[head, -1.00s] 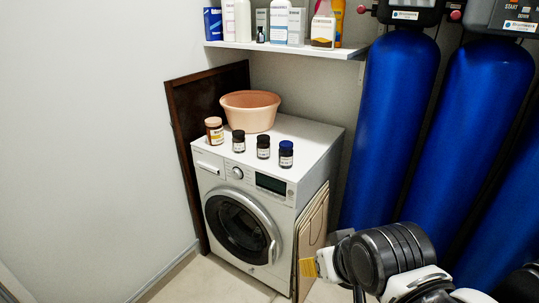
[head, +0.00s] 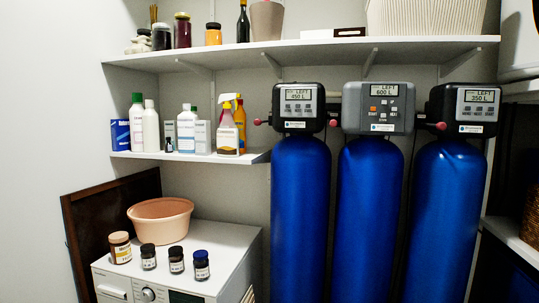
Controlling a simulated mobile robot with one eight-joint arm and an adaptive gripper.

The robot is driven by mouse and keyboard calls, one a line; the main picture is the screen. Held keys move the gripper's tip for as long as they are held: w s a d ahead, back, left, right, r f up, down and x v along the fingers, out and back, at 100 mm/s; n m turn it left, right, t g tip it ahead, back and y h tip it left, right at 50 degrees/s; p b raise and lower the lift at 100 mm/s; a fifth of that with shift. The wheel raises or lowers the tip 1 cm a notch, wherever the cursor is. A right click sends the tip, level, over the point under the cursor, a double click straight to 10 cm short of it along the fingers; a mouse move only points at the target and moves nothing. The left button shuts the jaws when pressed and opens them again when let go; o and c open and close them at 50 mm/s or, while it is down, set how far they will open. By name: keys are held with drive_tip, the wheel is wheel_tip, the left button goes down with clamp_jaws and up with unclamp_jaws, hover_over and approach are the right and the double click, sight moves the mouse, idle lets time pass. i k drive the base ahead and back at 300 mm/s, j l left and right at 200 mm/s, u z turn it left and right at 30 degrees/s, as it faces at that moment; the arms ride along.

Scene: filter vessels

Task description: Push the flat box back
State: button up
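A low flat box (head: 350,32), pale on its face with a dark reddish-brown edge, lies on the upper shelf (head: 300,50) in the head view. It sits close to the shelf's front edge, between a beige pot and a large ribbed cream basket. The depth of free shelf behind it is hard to judge from this low angle. My gripper is not in this view.
The beige pot (head: 267,20), a dark bottle (head: 243,22) and jars (head: 182,30) stand left of the box; the ribbed basket (head: 425,17) stands right. Blue filter vessels (head: 370,220) stand below. A washing machine (head: 215,250) holds a tub (head: 160,220) and several jars.

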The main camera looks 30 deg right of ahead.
sight(356, 31)
drive_tip(key=k+l+z, duration=0.1)
drive_tip(key=l, duration=0.25)
drive_tip(key=k+l+z, duration=0.15)
drive_tip(key=l, duration=0.2)
drive_tip(key=k+l+z, duration=0.1)
drive_tip(key=l, duration=0.3)
drive_tip(key=k+l+z, duration=0.1)
drive_tip(key=l, duration=0.25)
drive_tip(key=k, duration=0.05)
